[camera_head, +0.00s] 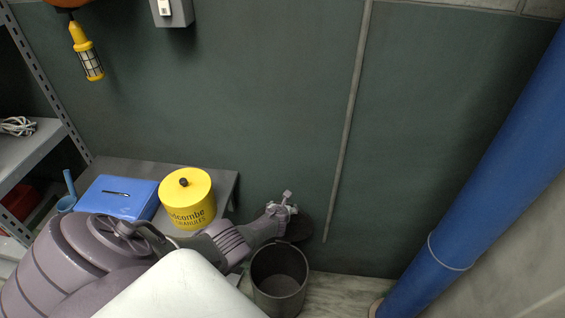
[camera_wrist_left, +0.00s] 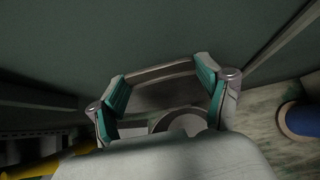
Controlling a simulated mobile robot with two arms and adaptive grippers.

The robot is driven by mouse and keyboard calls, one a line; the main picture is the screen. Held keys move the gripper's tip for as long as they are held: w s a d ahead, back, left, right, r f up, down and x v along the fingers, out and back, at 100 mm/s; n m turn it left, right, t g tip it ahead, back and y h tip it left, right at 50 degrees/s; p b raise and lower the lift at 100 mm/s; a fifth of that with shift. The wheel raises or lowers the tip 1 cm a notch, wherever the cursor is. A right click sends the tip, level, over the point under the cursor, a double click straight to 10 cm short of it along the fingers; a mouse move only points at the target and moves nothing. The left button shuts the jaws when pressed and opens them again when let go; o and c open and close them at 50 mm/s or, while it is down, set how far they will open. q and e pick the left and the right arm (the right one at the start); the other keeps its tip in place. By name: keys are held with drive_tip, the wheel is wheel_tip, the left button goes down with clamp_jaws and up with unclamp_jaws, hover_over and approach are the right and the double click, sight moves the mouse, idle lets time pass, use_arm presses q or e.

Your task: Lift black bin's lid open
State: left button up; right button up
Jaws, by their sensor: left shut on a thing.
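The black bin (camera_head: 280,296) stands on the floor by the green wall, its mouth open and its inside visible. Its dark lid (camera_head: 304,228) is raised at the bin's back, against the wall side, partly hidden by my left gripper (camera_head: 287,207). My left arm reaches in from the left, over the bin's back left. In the left wrist view, the gripper's green-padded fingers (camera_wrist_left: 163,88) stand on either side of the lid's dark edge (camera_wrist_left: 165,93), shut on it. The exact contact is hard to see. My right gripper is not in view.
A low grey table (camera_head: 225,184) left of the bin holds a yellow canister (camera_head: 187,208) and a blue case (camera_head: 118,197). A thick blue pipe (camera_head: 480,170) slants down at the right. A thin conduit (camera_head: 350,110) runs down the wall. Floor right of the bin is clear.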

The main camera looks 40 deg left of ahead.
use_arm(q)
drive_tip(key=shift+f, duration=0.15)
drive_tip(key=o, duration=1.6)
drive_tip(key=shift+w, duration=0.1)
drive_tip(key=shift+o, duration=0.2)
drive_tip(key=s+d, duration=0.6)
drive_tip(key=s, duration=0.5)
drive_tip(key=shift+d+r, duration=0.35)
drive_tip(key=shift+s, duration=0.1)
